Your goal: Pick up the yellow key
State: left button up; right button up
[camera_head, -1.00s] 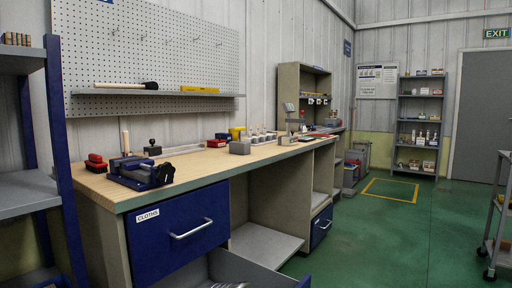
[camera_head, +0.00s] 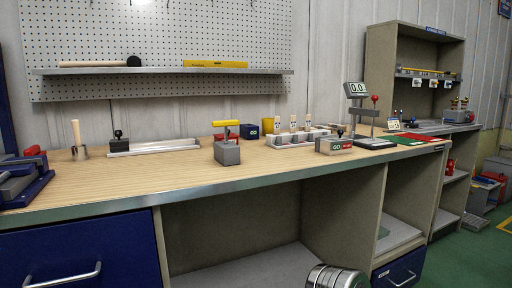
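A yellow T-shaped handle (camera_head: 226,123), which looks like the yellow key, stands upright in a grey block (camera_head: 227,152) on the wooden workbench (camera_head: 130,176). The block sits near the bench's front edge, left of the row of white-topped pieces. The key's lower end is hidden in or behind the block. Neither of my grippers shows in this view.
A blue vise (camera_head: 22,182) is at the bench's left end. A rail with a black knob (camera_head: 153,146) lies behind. A scale display (camera_head: 355,90) stands to the right. A yellow level (camera_head: 215,64) lies on the wall shelf. Bare wood lies left of the block.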

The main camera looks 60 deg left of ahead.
aim_at(222, 123)
jog(key=i+u, duration=0.25)
jog(key=u, duration=0.2)
jog(key=i+u, duration=0.2)
jog(key=u, duration=0.3)
jog(key=i+l+u, duration=0.2)
jog(key=u, duration=0.25)
jog(key=i+l+u, duration=0.15)
jog(key=u, duration=0.3)
jog(key=l, duration=0.1)
